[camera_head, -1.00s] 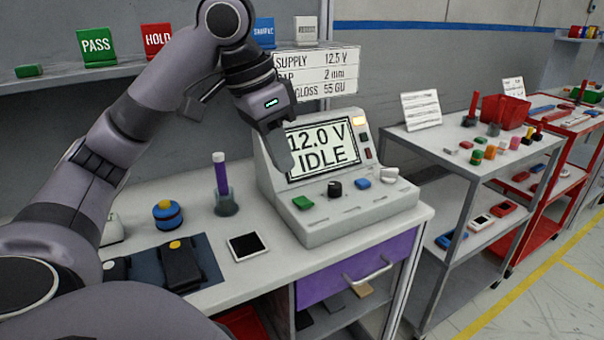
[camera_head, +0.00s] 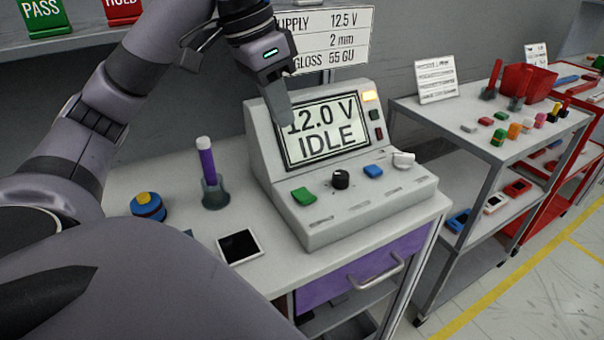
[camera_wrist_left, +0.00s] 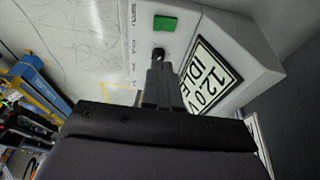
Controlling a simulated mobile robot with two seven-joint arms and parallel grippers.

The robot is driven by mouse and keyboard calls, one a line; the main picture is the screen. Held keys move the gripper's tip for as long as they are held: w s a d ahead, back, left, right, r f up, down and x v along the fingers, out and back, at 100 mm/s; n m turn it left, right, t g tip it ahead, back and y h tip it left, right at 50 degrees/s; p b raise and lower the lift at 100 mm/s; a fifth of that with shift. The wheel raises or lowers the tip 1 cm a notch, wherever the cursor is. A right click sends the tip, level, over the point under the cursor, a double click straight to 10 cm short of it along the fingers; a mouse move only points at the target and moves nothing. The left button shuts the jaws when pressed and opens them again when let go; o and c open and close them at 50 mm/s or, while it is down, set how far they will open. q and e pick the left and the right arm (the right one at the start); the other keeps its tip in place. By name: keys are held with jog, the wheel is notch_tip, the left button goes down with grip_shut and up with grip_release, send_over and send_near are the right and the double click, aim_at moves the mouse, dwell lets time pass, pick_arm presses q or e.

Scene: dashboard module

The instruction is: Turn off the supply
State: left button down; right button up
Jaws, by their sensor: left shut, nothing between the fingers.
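The grey supply unit (camera_head: 255,150) stands on the bench with its screen (camera_head: 325,135) reading 12.0 V IDLE. An amber lamp (camera_head: 370,96) is lit right of the screen. Its sloped panel carries a green button (camera_head: 303,196), a black knob (camera_head: 341,179), a blue button (camera_head: 373,171) and a white switch (camera_head: 403,160). My left gripper (camera_head: 284,117) is shut and empty, in front of the screen's upper left edge. In the left wrist view its fingers (camera_wrist_left: 160,72) point toward the black knob (camera_wrist_left: 158,53), with the green button (camera_wrist_left: 165,23) beyond. My right gripper is out of view.
A spec card (camera_head: 325,38) stands behind the unit. A purple marker in a holder (camera_head: 208,172), a blue-yellow round item (camera_head: 148,207) and a white-framed dark pad (camera_head: 239,247) are on the bench at left. A shelf cart (camera_head: 480,135) stands at right.

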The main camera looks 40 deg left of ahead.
pick_arm(q)
jog(key=b, duration=0.4)
send_near(308, 197)
jog(key=x, duration=0.5)
jog(key=shift+w+a+f, duration=0.1)
jog(key=shift+w+a, duration=0.05)
jog(key=shift+w, duration=0.1)
jog(key=shift+f, duration=0.45)
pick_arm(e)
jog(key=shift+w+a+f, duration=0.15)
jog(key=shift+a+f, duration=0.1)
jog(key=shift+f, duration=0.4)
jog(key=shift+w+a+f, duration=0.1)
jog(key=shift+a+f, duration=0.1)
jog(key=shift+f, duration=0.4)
pick_arm(q)
jog(key=shift+s+d+f+p, duration=0.15)
jog(key=shift+d+p, duration=0.1)
jog(key=shift+p, duration=0.8)
jog(key=shift+d+f, duration=0.1)
jog(key=shift+f, duration=0.15)
jog(key=shift+d, duration=0.1)
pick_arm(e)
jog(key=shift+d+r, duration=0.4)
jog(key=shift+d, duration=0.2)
